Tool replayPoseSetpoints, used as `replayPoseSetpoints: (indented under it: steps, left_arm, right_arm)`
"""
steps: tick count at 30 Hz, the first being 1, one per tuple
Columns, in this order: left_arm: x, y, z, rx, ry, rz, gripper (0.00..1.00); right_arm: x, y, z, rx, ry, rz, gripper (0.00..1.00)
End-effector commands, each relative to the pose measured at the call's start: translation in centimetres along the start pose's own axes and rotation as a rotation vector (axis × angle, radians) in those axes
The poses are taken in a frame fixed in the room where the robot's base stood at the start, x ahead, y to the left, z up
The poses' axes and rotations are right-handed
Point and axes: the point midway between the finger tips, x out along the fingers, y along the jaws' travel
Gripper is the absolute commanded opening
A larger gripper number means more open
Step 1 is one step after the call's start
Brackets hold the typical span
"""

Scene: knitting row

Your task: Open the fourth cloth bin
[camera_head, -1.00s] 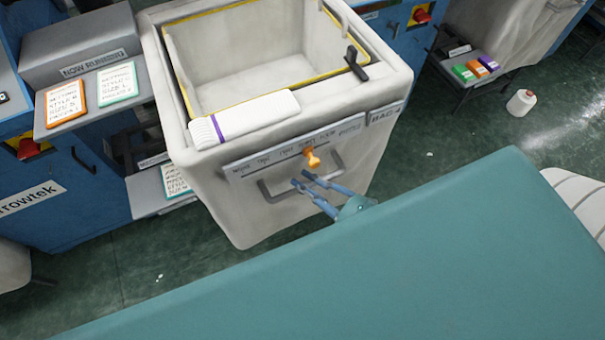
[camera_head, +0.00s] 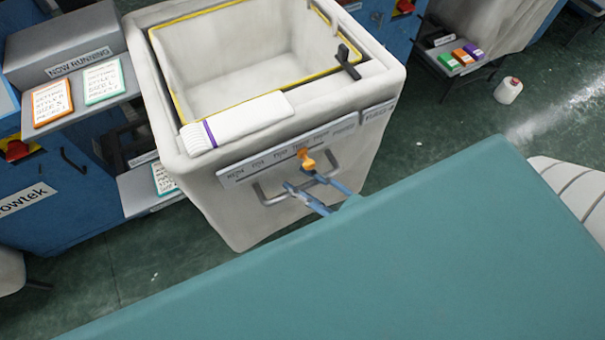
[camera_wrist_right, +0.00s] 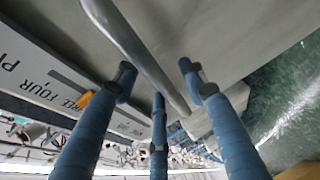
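A pale cloth bin (camera_head: 210,205) stands upright, its top a large opening with a yellow edge. A grey rail handle (camera_head: 268,200) crosses its front under a printed strip (camera_head: 240,172) with an orange pointer (camera_head: 306,156). The strip's wording is mostly too small to read; in the right wrist view the word FOUR shows on it (camera_wrist_right: 45,80). My right gripper (camera_head: 298,180) is at the handle, its blue fingers spread. In the right wrist view the handle bar (camera_wrist_right: 140,50) runs between the spread fingers (camera_wrist_right: 157,80), and contact is unclear. My left gripper is out of view.
A white roll with a purple band (camera_head: 238,118) lies on the bin's front rim, and a black clip (camera_head: 347,62) sits on its right rim. A blue machine (camera_head: 60,210) with cards stands at left. A low shelf (camera_head: 440,62) and a white spool (camera_head: 508,90) are at right.

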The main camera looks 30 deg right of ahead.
Motion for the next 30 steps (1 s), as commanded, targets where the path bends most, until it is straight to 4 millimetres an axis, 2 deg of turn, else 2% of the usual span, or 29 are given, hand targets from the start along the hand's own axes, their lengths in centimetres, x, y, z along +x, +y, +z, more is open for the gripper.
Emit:
replayPoseSetpoints:
  steps: [8,11,21,25,30]
  left_arm:
    - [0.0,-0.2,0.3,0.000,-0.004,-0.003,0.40]
    - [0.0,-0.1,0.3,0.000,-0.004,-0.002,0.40]
    - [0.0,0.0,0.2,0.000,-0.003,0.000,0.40]
    - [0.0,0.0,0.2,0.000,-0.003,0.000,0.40]
    - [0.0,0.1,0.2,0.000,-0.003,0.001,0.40]
  right_arm:
    - [-0.6,0.1,-0.1,0.002,0.001,0.001,0.41]
    - [-2.0,0.0,-0.1,0.004,0.001,-0.001,0.41]
    - [-9.1,-0.1,0.0,0.003,-0.001,-0.002,0.41]
    - [-10.9,-0.1,0.0,0.003,0.000,-0.001,0.41]
    - [-11.9,0.0,0.0,0.000,0.001,0.001,0.41]
